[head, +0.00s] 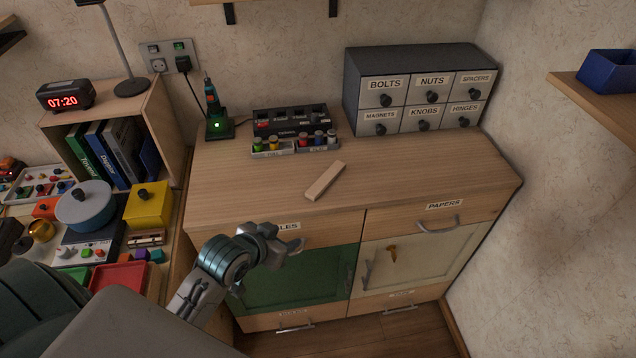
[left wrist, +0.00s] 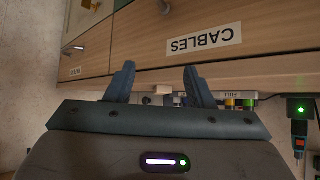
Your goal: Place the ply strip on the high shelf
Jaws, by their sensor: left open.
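The ply strip (head: 325,181), a short flat piece of light wood, lies on the top of the wooden cabinet (head: 400,180), slanted, near its middle. My left gripper (head: 290,246) is open and empty, in front of the cabinet's left drawer and below the top's front edge, apart from the strip. In the left wrist view its two fingers (left wrist: 160,86) stand apart before the drawer labelled CABLES (left wrist: 204,42). I cannot make out the strip there. A wall shelf (head: 280,1) shows only its lower edge and brackets at the top of the head view. My right gripper is out of view.
Behind the strip stand a rack of small coloured pots (head: 295,145), a cordless tool on its charger (head: 216,115) and a grey drawer unit (head: 415,85). Another wall shelf (head: 590,102) at right carries a blue bin (head: 607,76). The cabinet top right of the strip is clear.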

